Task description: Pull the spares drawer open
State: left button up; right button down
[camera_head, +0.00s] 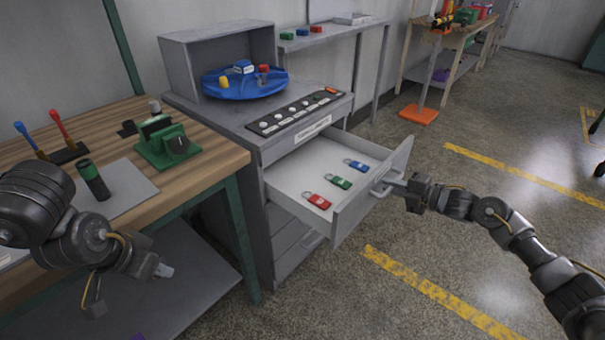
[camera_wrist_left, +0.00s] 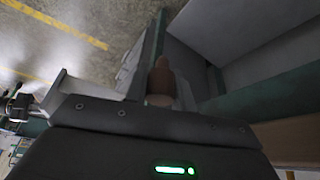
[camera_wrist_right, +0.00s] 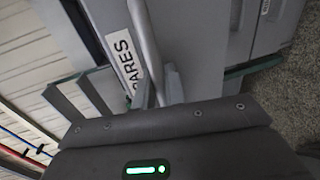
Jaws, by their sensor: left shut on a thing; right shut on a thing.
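The spares drawer (camera_head: 345,222) stands pulled well out of the grey cabinet. Red (camera_head: 317,201), green (camera_head: 339,182) and blue (camera_head: 356,165) padlocks lie in it. My right gripper (camera_head: 396,183) is shut on the bar handle (camera_head: 378,191) on its front. The right wrist view shows the handle (camera_wrist_right: 146,45) between the fingers, beside a partly hidden label ending in "PARES" (camera_wrist_right: 124,62). My left gripper (camera_head: 163,271) is away from the drawer, beside the workbench. It is shut on a small brown rounded piece (camera_wrist_left: 162,80), which I cannot identify; it is not clear in the head view.
The wooden workbench (camera_head: 205,150) at left holds a green device (camera_head: 166,146), screwdrivers and a dark green-topped cylinder (camera_head: 93,180). A blue turntable (camera_head: 243,84) and a button strip stand on the cabinet. An orange-based stand (camera_head: 418,115) is behind.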

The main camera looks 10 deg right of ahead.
pick_arm(q)
jog(key=shift+d, duration=0.15)
pick_arm(e)
jog(key=shift+s+d, duration=0.15)
jog(key=c, duration=1.5)
grip_release()
jog(key=shift+c, duration=0.2)
pick_arm(q)
jog(key=shift+r+p, duration=0.25)
jog(key=shift+p, duration=0.05)
pick_arm(e)
jog(key=v, duration=1.2)
